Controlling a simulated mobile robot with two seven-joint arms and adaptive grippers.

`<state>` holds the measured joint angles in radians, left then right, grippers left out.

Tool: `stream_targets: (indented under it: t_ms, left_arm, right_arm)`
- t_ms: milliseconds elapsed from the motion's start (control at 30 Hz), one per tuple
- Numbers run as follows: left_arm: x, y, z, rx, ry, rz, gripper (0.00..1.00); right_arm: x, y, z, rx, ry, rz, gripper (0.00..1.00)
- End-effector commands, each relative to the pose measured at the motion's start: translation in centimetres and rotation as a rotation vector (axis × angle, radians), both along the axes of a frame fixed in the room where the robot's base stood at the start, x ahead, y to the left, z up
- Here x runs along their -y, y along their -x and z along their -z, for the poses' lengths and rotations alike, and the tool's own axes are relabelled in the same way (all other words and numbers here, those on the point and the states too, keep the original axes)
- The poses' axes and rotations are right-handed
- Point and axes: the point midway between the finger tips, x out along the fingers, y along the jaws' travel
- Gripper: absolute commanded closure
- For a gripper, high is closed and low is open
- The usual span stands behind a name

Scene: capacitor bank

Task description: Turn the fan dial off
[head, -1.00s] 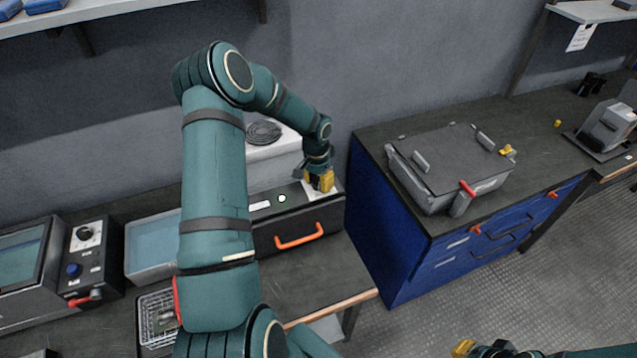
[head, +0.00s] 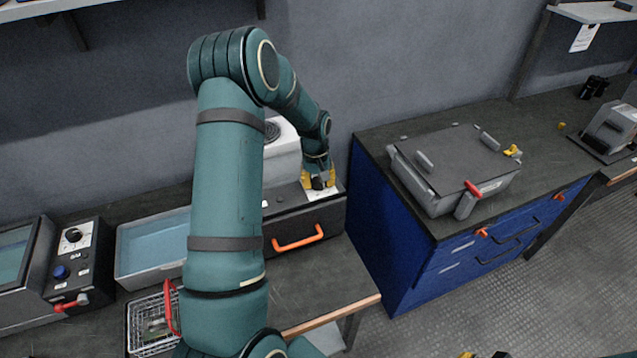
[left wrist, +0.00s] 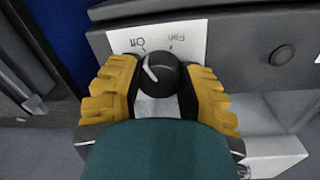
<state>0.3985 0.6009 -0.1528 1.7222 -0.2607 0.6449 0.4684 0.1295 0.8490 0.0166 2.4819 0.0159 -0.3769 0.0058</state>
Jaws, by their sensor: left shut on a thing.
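The fan dial (left wrist: 162,74) is a round black knob with a white pointer line, on a white label plate (left wrist: 190,38) marked "Off". It also shows in the head view (head: 317,183), on top of the dark unit with the orange handle. My left gripper (left wrist: 160,92) has a yellow finger on each side of the knob and is shut on it. In the head view my left gripper (head: 318,179) reaches down onto the dial. The pointer leans toward the "Off" side of the plate. Only tips of my right gripper (head: 482,355) show at the bottom edge.
The dark unit (head: 333,217) has an orange handle (head: 298,239). A pale box with a coil (head: 283,150) stands behind it. A blue cabinet (head: 385,235) with a grey lidded case (head: 455,165) is to the right. A tray (head: 150,278) and wire basket (head: 150,325) are left.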

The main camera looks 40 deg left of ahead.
Motion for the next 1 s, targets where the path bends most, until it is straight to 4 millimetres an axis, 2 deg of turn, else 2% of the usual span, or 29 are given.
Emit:
stream_targets:
  t_ms: [300, 767, 800, 867, 900, 1000]
  left_arm:
    - [0.11, 0.27, 0.25, -0.009, 0.003, -0.101, 0.97]
    - [0.12, 0.34, 0.30, -0.011, 0.004, -0.115, 0.98]
    - [0.13, 0.34, 0.30, -0.011, 0.003, -0.115, 0.56]
    - [0.12, 0.32, 0.29, -0.011, 0.004, -0.115, 0.35]
    - [0.11, 0.28, 0.26, -0.010, 0.003, -0.114, 0.26]
    - [0.10, 0.22, 0.20, -0.008, 0.003, -0.114, 0.26]
  right_arm:
    - [-0.02, -0.02, 0.35, 0.000, 0.001, 0.000, 1.00]
    - [-0.03, -0.01, 0.37, 0.000, 0.000, -0.001, 1.00]
    - [-0.03, -0.01, 0.37, 0.000, 0.000, -0.001, 1.00]
    - [-0.03, -0.01, 0.37, 0.000, 0.000, -0.001, 1.00]
    - [-0.03, -0.01, 0.37, 0.000, 0.000, -0.001, 1.00]
    - [-0.03, -0.01, 0.36, 0.000, 0.000, -0.001, 1.00]
